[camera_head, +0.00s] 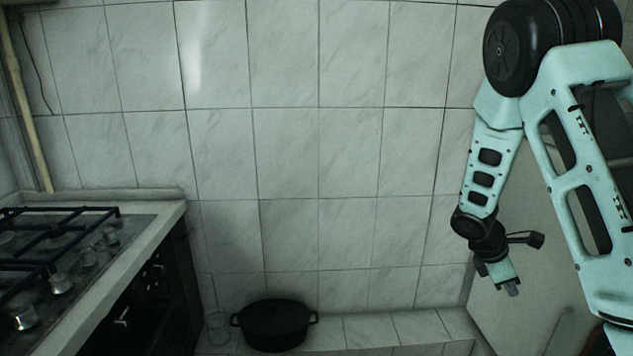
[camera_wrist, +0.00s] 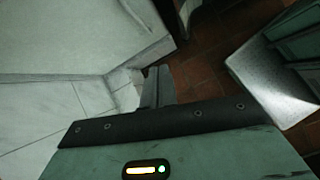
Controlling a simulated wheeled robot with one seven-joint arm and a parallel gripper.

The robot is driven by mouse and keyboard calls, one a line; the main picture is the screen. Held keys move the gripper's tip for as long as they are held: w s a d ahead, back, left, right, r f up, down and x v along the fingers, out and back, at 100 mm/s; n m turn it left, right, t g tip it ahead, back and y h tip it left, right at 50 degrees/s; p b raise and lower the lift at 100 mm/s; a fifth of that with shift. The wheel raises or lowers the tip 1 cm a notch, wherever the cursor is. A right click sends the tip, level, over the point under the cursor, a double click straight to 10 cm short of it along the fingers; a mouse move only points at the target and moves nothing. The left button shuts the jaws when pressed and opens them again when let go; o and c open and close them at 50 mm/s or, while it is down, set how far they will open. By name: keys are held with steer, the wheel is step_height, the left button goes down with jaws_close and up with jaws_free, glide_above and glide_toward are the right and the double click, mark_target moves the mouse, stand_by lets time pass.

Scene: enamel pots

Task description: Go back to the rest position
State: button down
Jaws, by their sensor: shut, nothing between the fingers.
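My gripper (camera_head: 512,288) hangs at the right of the head view, pointing down, in front of the pale wall side. Its fingers are together with nothing between them. In the wrist view its fingers (camera_wrist: 158,86) are close together above a reddish-brown tiled floor and a white tiled surface. A black enamel pot (camera_head: 274,326) with two side handles stands on the tiled ledge at the bottom middle of the head view. My gripper is well above and to the right of the pot, apart from it.
A gas stove (camera_head: 60,250) with black grates and several metal knobs is at the left. A clear glass (camera_head: 217,328) stands left of the pot. The white tiled wall (camera_head: 320,150) fills the back. The tiled ledge (camera_head: 410,326) right of the pot is bare.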

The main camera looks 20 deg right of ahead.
steer(key=a+r+m+t+y+p, duration=0.15)
steer(key=a+r, duration=0.25)
steer(key=a, duration=0.8)
steer(key=a+r+m+t+y+p, duration=0.15)
steer(key=a+r, duration=0.35)
steer(key=a, duration=0.7)
steer(key=s+a+r+y+p, duration=0.1)
steer(key=s+a+r, duration=0.2)
steer(key=s+a, duration=0.2)
steer(key=s+a+r+y+p, duration=0.1)
steer(key=s+a+r, duration=0.1)
steer(key=s+a, duration=0.4)
steer(key=s+a+r+m+y+p, duration=0.1)
steer(key=s+a+r+y, duration=0.1)
steer(key=s+a, duration=0.4)
steer(key=shift+s+a+r+g, duration=0.25)
steer(key=shift+a+r+g, duration=0.05)
steer(key=shift+a+r, duration=0.55)
